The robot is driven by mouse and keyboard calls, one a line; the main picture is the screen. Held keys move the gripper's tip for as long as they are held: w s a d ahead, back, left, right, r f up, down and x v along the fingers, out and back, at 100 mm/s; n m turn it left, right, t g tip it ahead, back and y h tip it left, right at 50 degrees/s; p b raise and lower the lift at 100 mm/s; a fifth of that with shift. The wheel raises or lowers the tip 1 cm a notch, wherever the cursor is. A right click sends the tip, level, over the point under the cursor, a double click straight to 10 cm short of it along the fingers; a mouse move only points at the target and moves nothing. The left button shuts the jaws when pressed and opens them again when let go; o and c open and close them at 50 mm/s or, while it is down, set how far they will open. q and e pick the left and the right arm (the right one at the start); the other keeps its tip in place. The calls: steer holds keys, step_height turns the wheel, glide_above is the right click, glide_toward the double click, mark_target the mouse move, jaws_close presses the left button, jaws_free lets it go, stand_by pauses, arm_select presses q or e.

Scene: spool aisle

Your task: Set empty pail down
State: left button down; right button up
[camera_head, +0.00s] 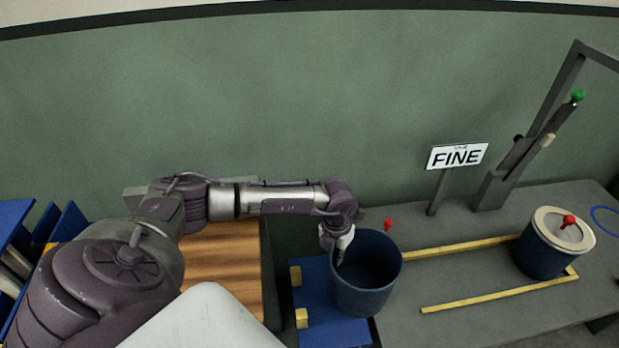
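The empty pail (366,298) is dark blue, open at the top and upright, with its bare inside visible. It is over the right part of a blue board (318,305); its underside is hidden, so I cannot tell if it rests there or hangs just above. My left gripper (339,252) reaches down at the pail's left rim, one finger showing inside the wall. It appears shut on the rim, though the outer finger is hard to see. My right gripper is not in view.
A lidded blue pail (541,256) with a red knob stands on the grey bench (480,318) at right. Yellow strips (496,296) mark a lane between. A wooden surface (222,262) lies left.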

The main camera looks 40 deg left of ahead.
arm_select(q)
steer(key=s+a+f, duration=0.3)
steer(key=a+f, duration=0.4)
steer(key=f, duration=0.1)
steer(key=shift+f+p, duration=0.25)
steer(key=shift+p, duration=0.2)
steer(key=shift+f, duration=0.1)
steer(key=c, duration=1.3)
jaws_free()
steer(key=shift+s, duration=0.1)
steer(key=r, duration=1.2)
steer(key=shift+a+r, duration=0.1)
steer(key=shift+a, duration=0.3)
